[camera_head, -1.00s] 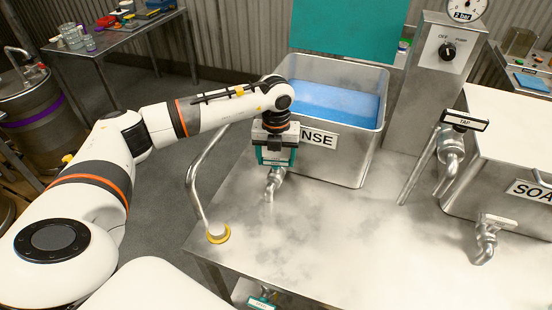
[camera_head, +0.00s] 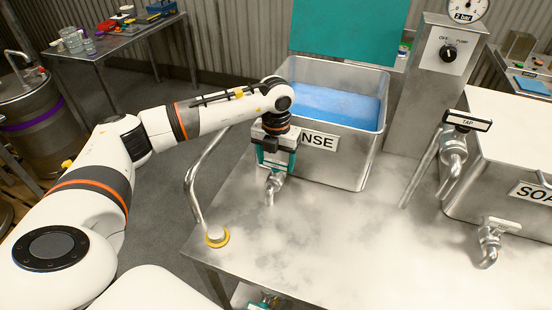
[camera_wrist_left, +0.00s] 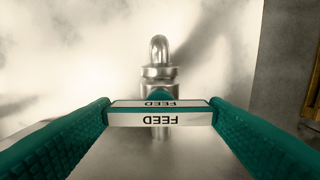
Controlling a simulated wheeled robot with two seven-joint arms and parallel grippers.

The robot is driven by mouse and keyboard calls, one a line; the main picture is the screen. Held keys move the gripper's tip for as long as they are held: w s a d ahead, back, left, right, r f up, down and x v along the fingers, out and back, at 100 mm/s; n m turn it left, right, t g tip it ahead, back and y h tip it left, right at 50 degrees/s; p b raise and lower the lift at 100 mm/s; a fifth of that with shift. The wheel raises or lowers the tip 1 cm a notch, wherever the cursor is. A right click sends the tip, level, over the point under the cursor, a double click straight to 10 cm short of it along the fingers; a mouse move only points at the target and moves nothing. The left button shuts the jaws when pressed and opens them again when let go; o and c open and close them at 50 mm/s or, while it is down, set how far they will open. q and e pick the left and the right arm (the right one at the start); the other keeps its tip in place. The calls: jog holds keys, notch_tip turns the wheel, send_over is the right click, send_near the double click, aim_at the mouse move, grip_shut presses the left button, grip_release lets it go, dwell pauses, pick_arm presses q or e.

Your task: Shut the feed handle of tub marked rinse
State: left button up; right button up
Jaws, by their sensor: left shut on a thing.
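The rinse tub (camera_head: 340,155) is a steel tub of blue liquid on the steel bench; my left arm covers part of its RINSE label. Its tap (camera_head: 273,186) sticks out of the front wall under my left gripper (camera_head: 273,165). In the left wrist view the feed handle (camera_wrist_left: 160,113) is a white bar marked FEED. It lies between the green fingers of my left gripper (camera_wrist_left: 160,115), which touch its two ends. The tap spout (camera_wrist_left: 158,50) shows beyond it. In the head view my gripper hides the handle. My right gripper is not in view.
The soap tub (camera_head: 500,170) with its own tap (camera_head: 489,240) stands at the right. A tap marked TAP (camera_head: 455,150) and a control column (camera_head: 430,95) stand between the tubs. A bent pipe (camera_head: 192,190) rises left of my gripper. The bench front is clear.

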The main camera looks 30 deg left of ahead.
aim_at(276, 162)
pick_arm(q)
jog(key=o, duration=1)
notch_tip(276, 162, up, 12)
jog(key=shift+r+b, duration=0.1)
jog(key=shift+b, duration=0.55)
